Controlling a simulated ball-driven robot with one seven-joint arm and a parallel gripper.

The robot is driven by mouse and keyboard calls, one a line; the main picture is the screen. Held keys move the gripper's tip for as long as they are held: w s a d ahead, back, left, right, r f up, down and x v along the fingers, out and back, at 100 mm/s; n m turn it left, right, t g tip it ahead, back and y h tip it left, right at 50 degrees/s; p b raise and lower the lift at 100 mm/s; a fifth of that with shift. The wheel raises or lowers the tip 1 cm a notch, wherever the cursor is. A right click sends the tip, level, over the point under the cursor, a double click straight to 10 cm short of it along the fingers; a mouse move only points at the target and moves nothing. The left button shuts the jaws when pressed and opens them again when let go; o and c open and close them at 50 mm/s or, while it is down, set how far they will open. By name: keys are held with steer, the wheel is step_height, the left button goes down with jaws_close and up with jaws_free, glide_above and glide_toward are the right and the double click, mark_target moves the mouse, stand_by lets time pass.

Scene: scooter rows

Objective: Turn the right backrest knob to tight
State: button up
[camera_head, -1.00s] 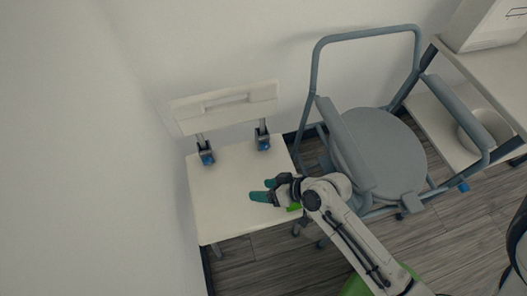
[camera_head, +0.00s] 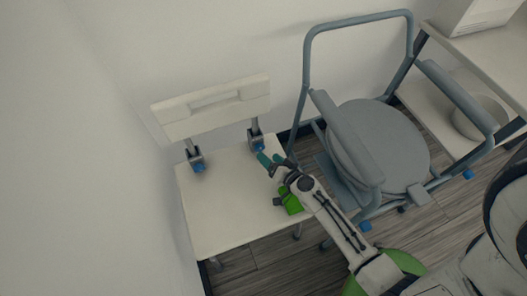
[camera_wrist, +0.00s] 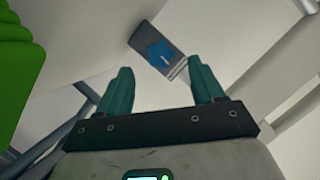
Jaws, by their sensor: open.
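The right backrest knob (camera_head: 259,148) is blue and sits low on the right bracket of the white shower chair's backrest (camera_head: 212,106). In the wrist view the knob (camera_wrist: 160,54) is star-shaped with a small white mark, on a grey bracket (camera_wrist: 145,38). My gripper (camera_head: 270,161) is open, its teal fingertips just in front of the knob in the head view. In the wrist view the knob lies between and beyond the fingertips (camera_wrist: 160,70); they appear apart from it. Nothing is between the fingers.
The left knob (camera_head: 198,167) is on the other bracket. The white seat (camera_head: 225,207) lies below my arm. White walls close in behind and left.

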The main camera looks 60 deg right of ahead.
mark_target(260, 148)
steer(key=shift+x, duration=2.25)
steer(key=shift+f, duration=0.1)
steer(key=c, duration=1.1)
